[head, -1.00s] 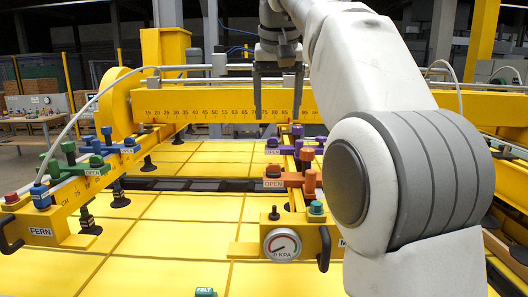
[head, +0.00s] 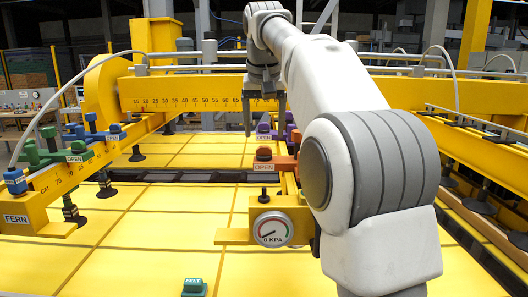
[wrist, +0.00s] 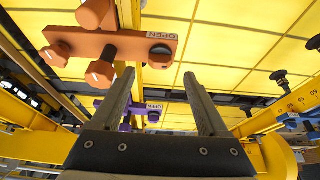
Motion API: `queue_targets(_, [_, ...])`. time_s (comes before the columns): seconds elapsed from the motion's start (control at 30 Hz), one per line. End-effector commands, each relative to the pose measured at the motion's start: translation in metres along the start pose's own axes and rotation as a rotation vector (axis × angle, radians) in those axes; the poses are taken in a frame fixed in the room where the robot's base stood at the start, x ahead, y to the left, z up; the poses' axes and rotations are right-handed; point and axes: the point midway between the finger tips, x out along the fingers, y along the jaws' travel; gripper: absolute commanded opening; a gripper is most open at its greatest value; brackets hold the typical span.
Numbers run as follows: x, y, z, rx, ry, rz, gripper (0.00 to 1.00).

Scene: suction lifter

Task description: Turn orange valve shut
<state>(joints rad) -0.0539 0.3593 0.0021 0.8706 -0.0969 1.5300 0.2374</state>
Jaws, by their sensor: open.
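The orange valve (head: 278,163) sits on the yellow rail, partly hidden behind my arm in the head view. In the wrist view the orange valve (wrist: 124,44) shows as a flat bar with several rounded orange knobs, at upper left. My gripper (head: 264,126) is open and empty, pointing down beyond the orange valve near the purple one. In the wrist view both fingers of my gripper (wrist: 158,78) are apart, with no contact on the orange valve visible.
A purple valve (wrist: 127,113) with its own OPEN label is close to my fingers. A pressure gauge (head: 272,229) is on the near end of the rail. Green valve (head: 50,153) and blue valve (head: 92,130) are on the left arm. Yellow panels lie below.

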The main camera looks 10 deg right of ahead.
Motion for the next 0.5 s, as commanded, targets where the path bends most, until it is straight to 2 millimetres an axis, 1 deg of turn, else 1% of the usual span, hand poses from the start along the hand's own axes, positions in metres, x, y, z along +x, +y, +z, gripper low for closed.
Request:
queue_targets(0.03, [0.013, 0.0, 0.002, 0.0, -0.003, 0.001, 0.78])
queue_targets(0.1, [0.025, 0.0, 0.002, 0.0, -0.003, 0.0, 0.78])
queue_targets(0.2, [0.038, 0.0, 0.001, 0.0, -0.003, 0.0, 0.78])
queue_targets(0.33, [0.048, 0.0, 0.0, 0.0, -0.001, 0.0, 0.78])
queue_targets(0.5, [0.052, 0.0, 0.0, 0.0, -0.001, 0.0, 0.78])
